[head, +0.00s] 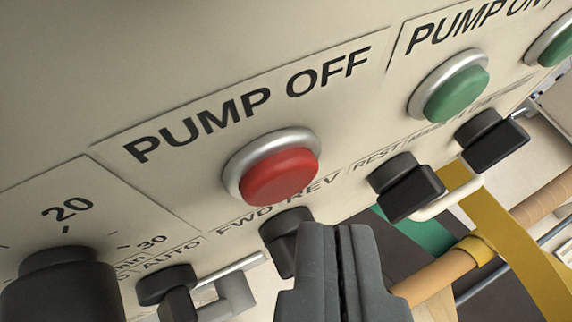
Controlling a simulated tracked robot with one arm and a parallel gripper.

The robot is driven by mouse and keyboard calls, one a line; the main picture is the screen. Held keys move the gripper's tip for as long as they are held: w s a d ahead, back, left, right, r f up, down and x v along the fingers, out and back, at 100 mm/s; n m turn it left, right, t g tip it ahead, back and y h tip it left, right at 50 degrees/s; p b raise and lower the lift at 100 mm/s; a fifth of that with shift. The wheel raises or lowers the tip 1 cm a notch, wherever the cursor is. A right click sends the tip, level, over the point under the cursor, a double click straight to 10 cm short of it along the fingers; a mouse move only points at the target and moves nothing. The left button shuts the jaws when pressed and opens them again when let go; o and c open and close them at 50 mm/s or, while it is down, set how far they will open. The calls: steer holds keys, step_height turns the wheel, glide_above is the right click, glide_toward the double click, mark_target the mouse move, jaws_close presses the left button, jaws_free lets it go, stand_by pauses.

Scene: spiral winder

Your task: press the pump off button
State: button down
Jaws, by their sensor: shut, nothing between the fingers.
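The pump off button (278,177) is a red push button in a silver ring, under the label "PUMP OFF" on a cream panel (200,50). My gripper (339,230) is shut and empty, with its dark grey fingertips below and to the right of the red button in the picture. The fingers do not overlap the button in this view. The tips partly cover a black selector switch beneath the button. I cannot tell how far the tips are from the panel.
A green button (450,92) under "PUMP ON" sits to the right. Black selector switches (405,186) line the panel's lower edge, and a large black knob (62,285) is at lower left. Yellow strap (520,240) and a tan roller (440,272) lie beyond at lower right.

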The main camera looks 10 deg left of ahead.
steer(key=shift+w+a, duration=0.1)
steer(key=shift+w, duration=0.05)
steer(key=shift+w+a, duration=0.1)
steer(key=shift+w+a+r, duration=0.1)
steer(key=shift+w+a, duration=0.1)
steer(key=shift+w, duration=0.05)
stand_by(0.8)
steer(key=shift+s+d, duration=0.1)
steer(key=shift+s, duration=0.05)
steer(key=shift+s+d, duration=0.3)
steer(key=shift+s, duration=0.2)
steer(key=shift+s+d, duration=0.1)
steer(key=s+d, duration=0.1)
steer(key=s+b, duration=0.1)
steer(key=s+d+b, duration=0.1)
steer(key=s, duration=0.1)
steer(key=shift+d, duration=0.3)
stand_by(0.3)
